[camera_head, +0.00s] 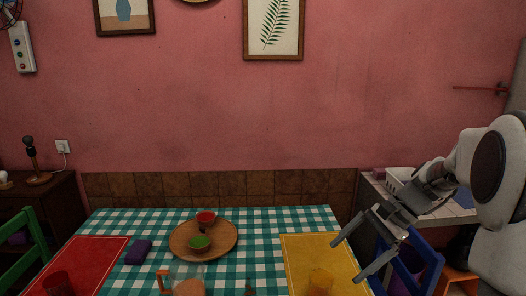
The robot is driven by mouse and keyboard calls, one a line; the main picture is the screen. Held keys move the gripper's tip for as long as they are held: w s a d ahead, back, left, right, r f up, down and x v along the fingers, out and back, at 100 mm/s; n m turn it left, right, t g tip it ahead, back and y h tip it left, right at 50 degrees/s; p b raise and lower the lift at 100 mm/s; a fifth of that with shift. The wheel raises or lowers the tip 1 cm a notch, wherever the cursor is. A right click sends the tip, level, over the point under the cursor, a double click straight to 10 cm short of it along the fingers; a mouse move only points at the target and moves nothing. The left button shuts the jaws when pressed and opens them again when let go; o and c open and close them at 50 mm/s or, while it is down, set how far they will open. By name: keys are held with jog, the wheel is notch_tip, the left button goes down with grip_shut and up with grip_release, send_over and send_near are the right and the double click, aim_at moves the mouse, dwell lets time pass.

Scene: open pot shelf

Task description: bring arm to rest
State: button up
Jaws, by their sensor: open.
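My arm reaches in from the right side of the head view. My gripper (348,261) is open, its two fingers spread apart and pointing down to the left. It appears over the right edge of the table, in front of the yellow placemat's right side in the picture. I see nothing between the fingers. How high it is above the table I cannot tell.
A checkered table (262,222) bears a round wooden tray (229,245) with a red bowl (206,217) and green bowl (200,242). There are a red placemat (95,255), yellow placemat (300,255), amber glass (320,281) and jug (187,284). A blue chair (432,262) stands right.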

jog(key=s+a+r+n+t+h+p, duration=0.1)
jog(key=s+a+r+n+h+p, duration=0.4)
jog(key=s+r, duration=0.55)
jog(key=s+r+n+t+h, duration=0.1)
jog(key=s+n+t+h, duration=0.1)
jog(key=s+n+t, duration=0.2)
jog(key=shift+s+d+r+n, duration=0.3)
jog(key=shift+s+n, duration=1.3)
jog(key=shift+s, duration=1.05)
